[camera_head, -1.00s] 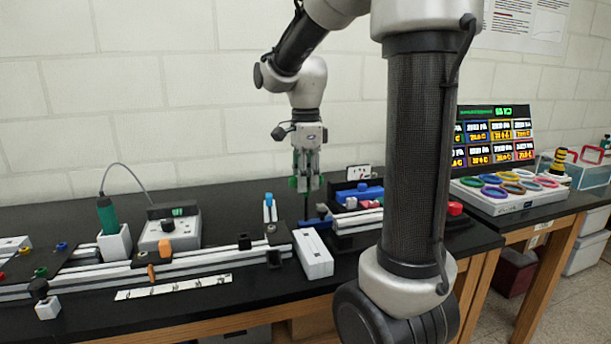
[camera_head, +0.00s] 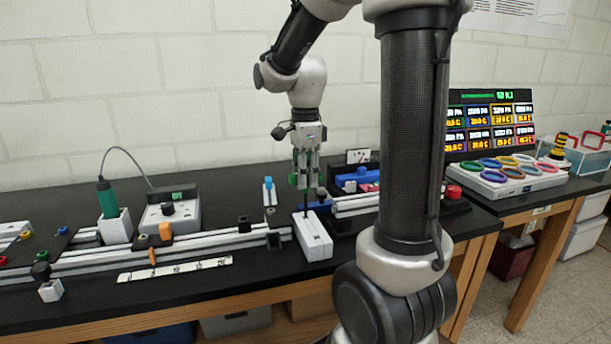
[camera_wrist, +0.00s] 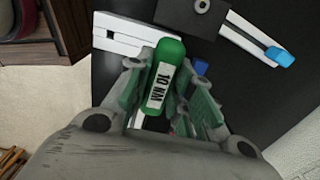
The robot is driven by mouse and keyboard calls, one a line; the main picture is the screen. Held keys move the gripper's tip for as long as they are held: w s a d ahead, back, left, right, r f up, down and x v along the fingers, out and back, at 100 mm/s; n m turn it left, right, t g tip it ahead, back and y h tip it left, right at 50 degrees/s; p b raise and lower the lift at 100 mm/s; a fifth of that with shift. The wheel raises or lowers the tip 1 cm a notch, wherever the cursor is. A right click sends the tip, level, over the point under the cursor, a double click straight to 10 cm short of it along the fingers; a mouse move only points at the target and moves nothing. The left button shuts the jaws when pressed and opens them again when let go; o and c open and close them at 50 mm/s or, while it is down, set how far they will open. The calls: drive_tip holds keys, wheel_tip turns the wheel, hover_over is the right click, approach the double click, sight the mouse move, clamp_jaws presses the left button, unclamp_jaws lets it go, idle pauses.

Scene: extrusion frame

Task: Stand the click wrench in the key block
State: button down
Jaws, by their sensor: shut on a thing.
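The click wrench has a green handle marked "10 NM" in the wrist view (camera_wrist: 166,75). My gripper (camera_head: 306,182) is shut on that handle, with a finger on each side, as the wrist view also shows (camera_wrist: 168,95). In the head view the wrench's thin dark shaft (camera_head: 306,204) points down, about upright, at the far end of a white block (camera_head: 313,239), which looks like the key block. I cannot tell whether its tip touches or enters the block. In the wrist view the block (camera_wrist: 130,36) shows a small square hole near its left end; the handle overlaps its right part.
Rails with a blue-capped piece (camera_head: 268,184) lie left of the block. A dark tray with blue and red parts (camera_head: 362,182) stands close on its right. A green-handled tool (camera_head: 107,200) stands in a white holder further left. The bench front edge is near the block.

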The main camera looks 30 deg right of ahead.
sight(305, 210)
drive_tip(key=shift+f, duration=0.2)
drive_tip(key=shift+f, duration=1.85)
drive_tip(key=shift+f, duration=0.15)
drive_tip(key=c, duration=1.2)
unclamp_jaws()
